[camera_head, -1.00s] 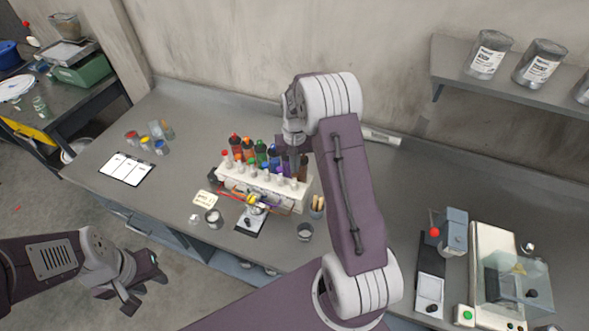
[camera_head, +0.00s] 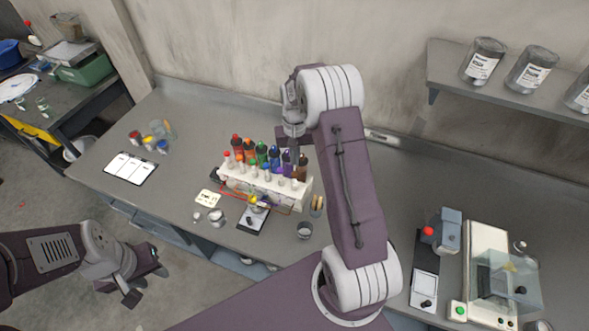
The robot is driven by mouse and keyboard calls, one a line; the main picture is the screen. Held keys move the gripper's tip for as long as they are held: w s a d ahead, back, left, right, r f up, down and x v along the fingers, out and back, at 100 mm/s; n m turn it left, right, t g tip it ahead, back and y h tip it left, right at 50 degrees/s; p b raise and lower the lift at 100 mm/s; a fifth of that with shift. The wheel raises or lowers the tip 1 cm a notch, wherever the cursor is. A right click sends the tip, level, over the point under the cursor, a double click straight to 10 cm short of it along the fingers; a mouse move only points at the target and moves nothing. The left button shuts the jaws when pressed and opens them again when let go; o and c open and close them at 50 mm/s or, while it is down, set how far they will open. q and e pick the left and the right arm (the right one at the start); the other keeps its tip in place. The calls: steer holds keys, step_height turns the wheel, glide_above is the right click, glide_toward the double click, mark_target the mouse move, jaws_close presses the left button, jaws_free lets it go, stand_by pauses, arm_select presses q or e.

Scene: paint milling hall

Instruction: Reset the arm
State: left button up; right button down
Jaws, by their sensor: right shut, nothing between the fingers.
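My right arm rises from the bottom middle and bends over the bench. Its gripper (camera_head: 292,142) points down behind the bottle rack, beside the dark bottles; it is shut and empty, and its fingertips are mostly hidden. My left gripper (camera_head: 147,283) is at the lower left, in front of the bench and over the floor. Its fingers are spread apart with nothing between them.
A white rack (camera_head: 268,187) with several coloured bottles stands beneath my right wrist. A small cup (camera_head: 305,230), a clipboard (camera_head: 131,168) and paint jars (camera_head: 162,147) are on the bench.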

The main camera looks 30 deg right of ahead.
steer(key=shift+r, duration=0.6)
arm_select(q)
steer(key=shift+r, duration=0.4)
arm_select(e)
steer(key=shift+f, duration=0.15)
